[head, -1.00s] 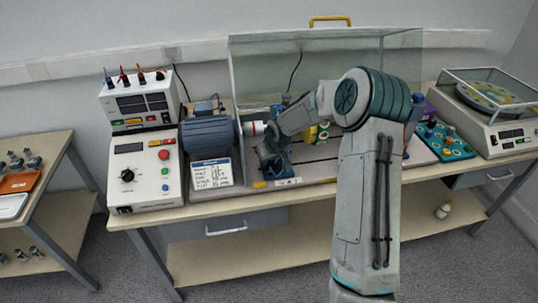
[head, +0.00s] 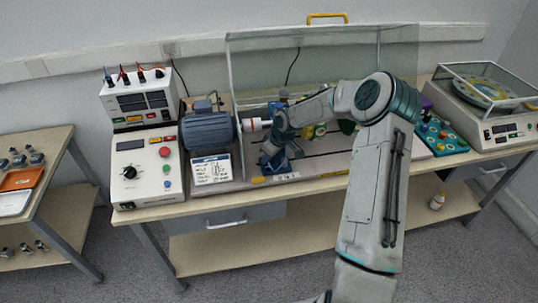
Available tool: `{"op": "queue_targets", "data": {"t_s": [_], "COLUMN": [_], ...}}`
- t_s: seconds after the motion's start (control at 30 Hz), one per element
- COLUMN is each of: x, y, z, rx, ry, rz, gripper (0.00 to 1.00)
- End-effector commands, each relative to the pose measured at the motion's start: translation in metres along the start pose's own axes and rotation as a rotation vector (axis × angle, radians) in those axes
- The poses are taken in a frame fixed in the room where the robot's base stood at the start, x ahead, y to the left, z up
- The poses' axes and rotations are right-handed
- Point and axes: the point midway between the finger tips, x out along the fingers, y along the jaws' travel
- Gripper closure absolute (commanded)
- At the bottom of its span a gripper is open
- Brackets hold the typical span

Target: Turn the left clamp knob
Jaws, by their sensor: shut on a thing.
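My gripper (head: 268,149) reaches in over the rig's base plate from the right and points down at the blue bearing stand (head: 281,160), just right of the motor (head: 209,134). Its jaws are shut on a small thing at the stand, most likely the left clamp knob. The knob itself is hidden by my gripper and wrist, so its angle cannot be read. A red and white coupling (head: 253,125) sits on the shaft between motor and stand.
A clear guard with a yellow handle (head: 327,17) stands behind the rig. A control box (head: 146,168) with a supply unit on top is at left. My arm hides part of the rig.

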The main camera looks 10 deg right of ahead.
Motion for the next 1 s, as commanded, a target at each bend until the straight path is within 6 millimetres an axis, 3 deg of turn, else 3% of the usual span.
{"op": "queue_targets", "data": {"t_s": [0.23,0.27,0.3,0.33,0.67,0.87,1.0], "x": [0.000,0.000,0.000,0.000,-0.003,-0.027,-0.058], "y": [0.001,0.001,0.001,0.001,0.001,0.002,0.002], "z": [0.001,0.001,0.001,0.001,0.000,0.001,0.001], "rx": [0.001,0.001,0.001,0.001,0.002,0.003,0.003], "ry": [-0.001,-0.001,-0.001,-0.001,0.000,0.001,0.000], "rz": [0.001,0.001,0.001,0.001,0.002,0.005,0.006], "gripper": [0.94,0.63,0.52,0.49,0.49,0.49,0.49]}}
